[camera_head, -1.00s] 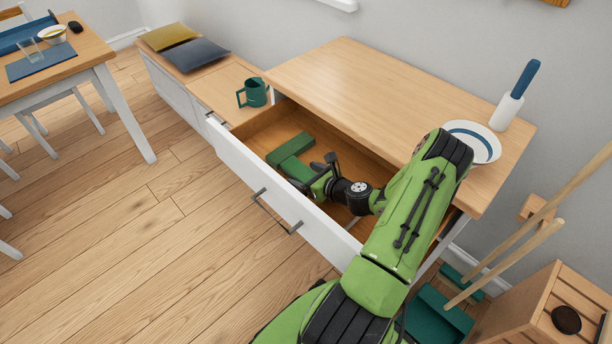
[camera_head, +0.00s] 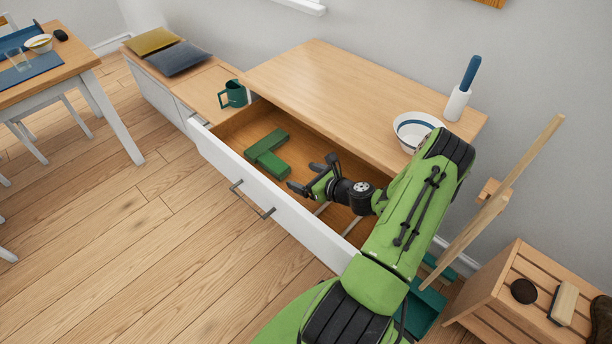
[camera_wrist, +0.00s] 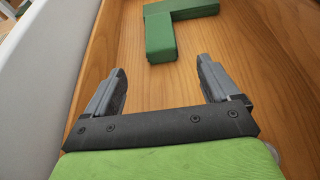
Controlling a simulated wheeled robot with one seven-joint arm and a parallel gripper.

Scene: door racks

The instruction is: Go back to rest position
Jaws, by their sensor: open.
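My gripper (camera_head: 312,174) is open and empty. It is over the open drawer (camera_head: 270,188) of the wooden-topped cabinet (camera_head: 350,95). A green L-shaped block (camera_head: 267,152) lies on the drawer floor, left of my gripper and apart from it. In the wrist view my two fingers (camera_wrist: 160,85) are spread with bare wood between them. The green block (camera_wrist: 160,38) lies beyond the fingertips there. The drawer's white front (camera_wrist: 45,75) runs along the left of that view.
A green mug (camera_head: 233,95) stands on the low bench beside the cabinet. A bowl (camera_head: 415,128) and a blue-handled white holder (camera_head: 462,90) stand on the cabinet top. A slatted wooden crate (camera_head: 520,290) and leaning poles (camera_head: 500,205) are at the right. Open floor lies left of the drawer.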

